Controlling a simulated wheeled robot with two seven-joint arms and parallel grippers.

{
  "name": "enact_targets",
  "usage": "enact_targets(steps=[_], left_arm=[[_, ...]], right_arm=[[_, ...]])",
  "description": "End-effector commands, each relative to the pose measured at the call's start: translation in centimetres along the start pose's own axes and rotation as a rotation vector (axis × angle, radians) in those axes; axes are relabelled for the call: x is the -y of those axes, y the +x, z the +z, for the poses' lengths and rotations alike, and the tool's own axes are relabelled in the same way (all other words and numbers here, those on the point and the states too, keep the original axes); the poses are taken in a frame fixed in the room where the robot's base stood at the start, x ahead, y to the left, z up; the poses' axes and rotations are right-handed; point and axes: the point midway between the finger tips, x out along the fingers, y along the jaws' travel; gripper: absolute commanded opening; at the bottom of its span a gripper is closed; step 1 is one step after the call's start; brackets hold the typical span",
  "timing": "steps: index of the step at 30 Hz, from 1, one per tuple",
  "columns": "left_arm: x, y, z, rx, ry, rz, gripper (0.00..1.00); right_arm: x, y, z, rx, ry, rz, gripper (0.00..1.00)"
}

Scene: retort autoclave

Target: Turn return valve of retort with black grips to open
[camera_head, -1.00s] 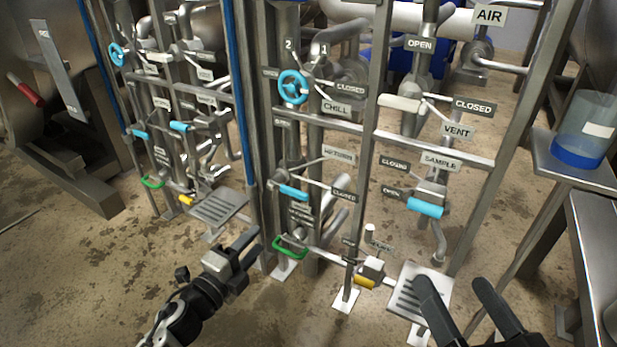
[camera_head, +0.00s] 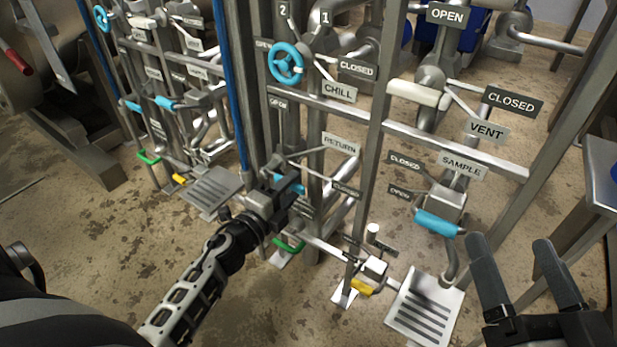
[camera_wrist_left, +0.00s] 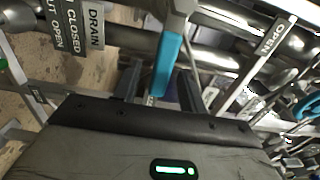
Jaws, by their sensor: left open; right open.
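The cyan return valve handle (camera_head: 290,182) sits below the RETURN sign (camera_head: 340,144) on the middle pipe rack. My left gripper (camera_head: 284,191) is at this handle and partly hides it. In the left wrist view the cyan handle (camera_wrist_left: 169,62) reaches down between the two open fingers of my left gripper (camera_wrist_left: 160,84), with no clear grip on it. A sign reading OPEN (camera_wrist_left: 271,38) shows at the right there. My right gripper (camera_head: 515,275) is open and empty at the lower right. Black grips on the retort cannot be made out.
The cyan chill wheel (camera_head: 286,64) is above, and the cyan sample handle (camera_head: 436,223) is to the right. A green handle (camera_head: 288,244) and a yellow one (camera_head: 362,286) are low down. Upright rack posts (camera_head: 371,150) stand close by. The floor at lower left is open.

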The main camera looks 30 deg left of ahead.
Motion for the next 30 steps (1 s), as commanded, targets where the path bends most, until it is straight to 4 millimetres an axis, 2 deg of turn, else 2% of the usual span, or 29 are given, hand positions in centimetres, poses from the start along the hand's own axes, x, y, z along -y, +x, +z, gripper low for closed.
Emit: enact_targets(steps=[14, 15, 19, 26, 30], left_arm=[[0.0, 0.4, 0.4, 0.010, 0.000, 0.000, 0.42], [0.0, 0.4, 0.4, 0.010, 0.000, 0.000, 0.36], [0.0, 0.4, 0.4, 0.009, 0.000, 0.000, 0.00], [0.2, 0.5, 0.2, 0.005, -0.006, -0.001, 0.00], [0.6, 1.1, -0.7, -0.013, -0.037, 0.000, 0.00]], right_arm=[[0.0, 0.1, -0.2, -0.012, -0.014, -0.005, 0.80], [0.0, 0.1, -0.2, -0.012, -0.015, -0.005, 0.80], [0.1, 0.1, -0.3, -0.013, -0.015, -0.006, 0.80], [0.1, 0.1, -0.4, -0.011, -0.012, -0.007, 0.80], [0.2, 0.0, 0.0, 0.030, 0.028, -0.001, 0.80]])
